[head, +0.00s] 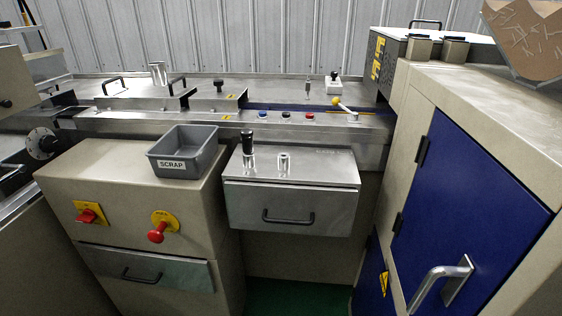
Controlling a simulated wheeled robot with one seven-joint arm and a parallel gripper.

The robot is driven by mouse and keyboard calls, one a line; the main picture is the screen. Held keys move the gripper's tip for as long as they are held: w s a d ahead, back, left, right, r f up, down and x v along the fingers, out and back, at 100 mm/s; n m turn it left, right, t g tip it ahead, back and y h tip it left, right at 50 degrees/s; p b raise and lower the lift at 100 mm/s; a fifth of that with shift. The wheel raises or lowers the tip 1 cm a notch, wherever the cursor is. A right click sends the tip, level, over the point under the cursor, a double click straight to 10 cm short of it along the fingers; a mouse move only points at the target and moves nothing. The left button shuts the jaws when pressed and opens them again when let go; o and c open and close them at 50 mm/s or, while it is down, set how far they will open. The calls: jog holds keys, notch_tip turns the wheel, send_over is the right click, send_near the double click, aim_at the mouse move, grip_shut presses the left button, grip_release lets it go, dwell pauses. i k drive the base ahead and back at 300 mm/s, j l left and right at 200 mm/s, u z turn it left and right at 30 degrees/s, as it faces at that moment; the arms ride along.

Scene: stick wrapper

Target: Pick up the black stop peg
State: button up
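The black peg (248,141) stands upright at the left of the small steel-topped shelf unit (320,166), with a shiny patch below it that may be its lower part or a reflection. A short silver cylinder (284,163) stands to its right on the same top, a small gap apart. My gripper is not in view.
A grey bin marked SCRAP (187,152) stands left of the peg. Behind it runs the machine's front ledge with several buttons (286,115) and a lever with a yellow knob (336,101). A blue-doored cabinet (470,205) rises at right. The right part of the steel top is clear.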

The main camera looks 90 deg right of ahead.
aim_at(247, 135)
jog(key=z, duration=0.45)
jog(key=l+z, duration=0.25)
jog(key=z, duration=0.15)
jog(key=i+l+z, duration=0.1)
jog(key=l+z, duration=0.15)
jog(key=z, duration=0.15)
jog(key=i+l+z, duration=0.1)
jog(key=z, duration=0.35)
jog(key=l, duration=0.1)
